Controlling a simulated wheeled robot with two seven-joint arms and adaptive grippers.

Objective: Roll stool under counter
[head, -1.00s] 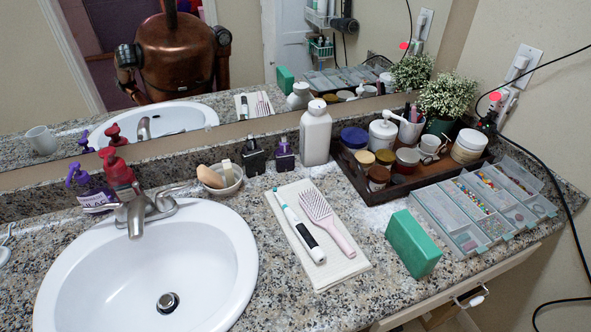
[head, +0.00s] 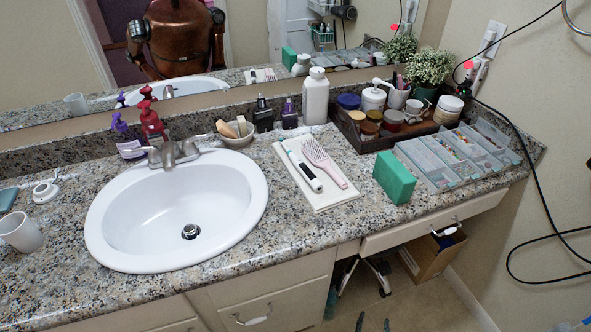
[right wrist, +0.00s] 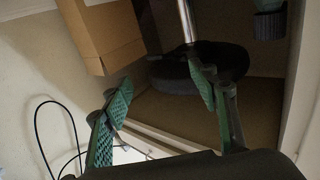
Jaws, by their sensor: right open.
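The stool's pale legs (head: 379,268) show in the head view below the counter front, in the gap under the shallow drawer; the counter hides its seat. The right wrist view appears upside down. It shows the stool's dark round seat (right wrist: 205,62) and its chrome column (right wrist: 187,20). My right gripper (head: 373,322) shows only as two fingertips at the bottom edge of the head view. In the wrist view my right gripper (right wrist: 160,108) is open and empty, its green-padded fingers pointing toward the seat. I cannot tell the remaining distance. My left gripper is not in view.
The granite counter (head: 290,228) has a sink, towel, tray and pill boxes on it. An open cardboard box (head: 430,258) stands on the floor right of the stool. Cabinet drawers (head: 262,305) bound the gap on the left. A black cable (head: 513,262) hangs at right.

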